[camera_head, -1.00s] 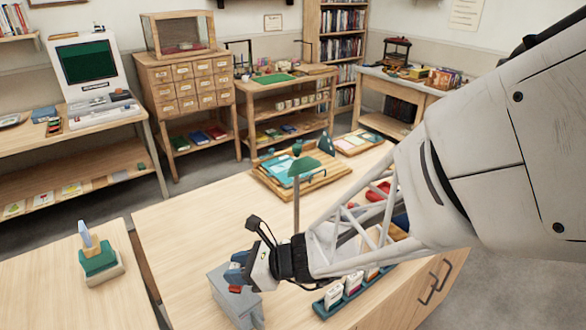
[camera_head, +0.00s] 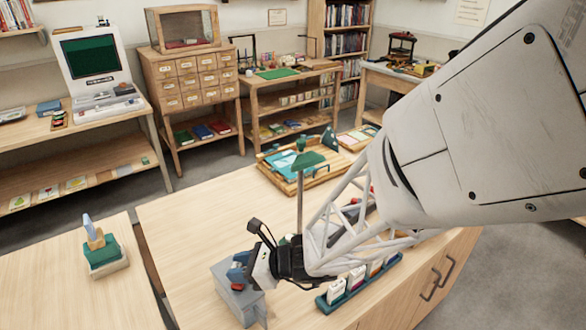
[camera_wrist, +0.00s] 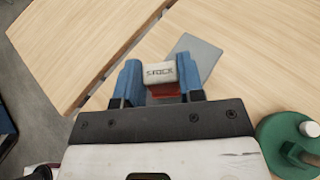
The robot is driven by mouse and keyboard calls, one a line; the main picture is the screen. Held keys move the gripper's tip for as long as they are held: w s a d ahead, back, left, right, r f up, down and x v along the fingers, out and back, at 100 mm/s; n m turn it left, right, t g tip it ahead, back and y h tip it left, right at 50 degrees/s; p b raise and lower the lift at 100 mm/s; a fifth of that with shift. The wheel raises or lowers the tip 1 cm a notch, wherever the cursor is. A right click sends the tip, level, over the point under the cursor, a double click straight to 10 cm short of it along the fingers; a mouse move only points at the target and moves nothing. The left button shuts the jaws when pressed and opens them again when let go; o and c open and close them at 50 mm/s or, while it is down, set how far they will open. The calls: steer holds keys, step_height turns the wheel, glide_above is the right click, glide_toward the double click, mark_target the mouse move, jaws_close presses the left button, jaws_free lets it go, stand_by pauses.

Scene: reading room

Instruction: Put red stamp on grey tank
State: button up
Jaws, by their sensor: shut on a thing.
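My gripper (camera_wrist: 158,84) is shut on the red stamp (camera_wrist: 164,90), whose pale face marked "STOCK" sits between the blue fingers in the wrist view. In the head view the stamp shows as a small red patch (camera_head: 238,287) below the blue fingertips. The grey tank (camera_head: 222,276) stands on the front part of the wooden table, under and around the gripper in that picture. In the wrist view a flat grey surface (camera_wrist: 207,52), seemingly the tank's top, shows just beyond the right finger. I cannot tell whether the stamp touches it.
A dark green rack (camera_head: 330,302) with several stamps stands right of the tank. A green lamp (camera_head: 310,160) rises behind my wrist. The table left of the lamp is clear.

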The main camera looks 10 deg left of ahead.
steer(key=shift+f, duration=0.15)
steer(key=o, duration=0.9)
steer(key=shift+v, duration=6.05)
steer(key=s+d+r+n+t+h, duration=0.1)
steer(key=s+d+r+n+h, duration=0.2)
steer(key=d+n, duration=0.3)
steer(key=s+d+r+n+h, duration=0.3)
steer(key=d+r+n+h, duration=0.2)
steer(key=d, duration=0.7)
steer(key=s+d+r+n+t+h, duration=0.1)
steer(key=s+d+r+n+h, duration=0.2)
steer(key=d, duration=0.6)
steer(key=shift+s+d+r+n+t+h, duration=0.15)
steer(key=shift+r+n+h, duration=0.4)
steer(key=shift+n, duration=0.4)
steer(key=shift+s+d+r+n+t+h, duration=0.15)
steer(key=shift+r+n+h, duration=0.2)
steer(key=shift+n+h, duration=0.5)
steer(key=shift+w, duration=0.1)
